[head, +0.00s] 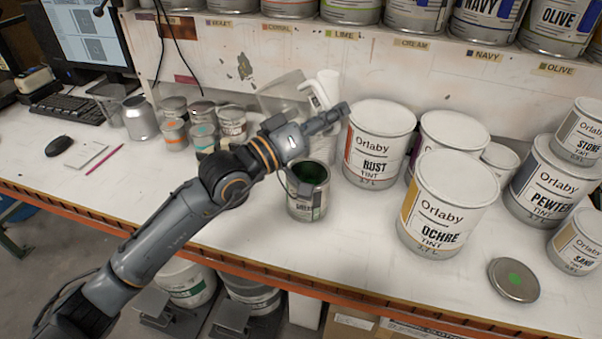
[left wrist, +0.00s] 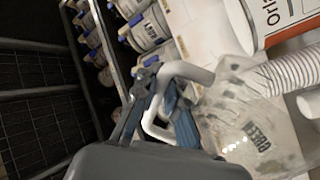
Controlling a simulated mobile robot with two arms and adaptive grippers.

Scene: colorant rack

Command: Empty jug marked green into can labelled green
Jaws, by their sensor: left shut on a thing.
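The jug is a translucent, smudged container with a white handle. In the head view its body (head: 283,95) is behind my left gripper (head: 332,117), above the bench and behind the open can. My left gripper (left wrist: 160,105) is shut on the jug's white handle. The open can (head: 308,190) stands upright on the bench with dark green inside; its small label is hard to read. The arm partly covers its upper left. My right gripper is not in view.
The rust can (head: 376,155) and ochre can (head: 447,210) stand right of the open can. A lid with a green dot (head: 515,280) lies at front right. Several small tins (head: 203,137) stand left. A shelf of cans (head: 355,10) runs above.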

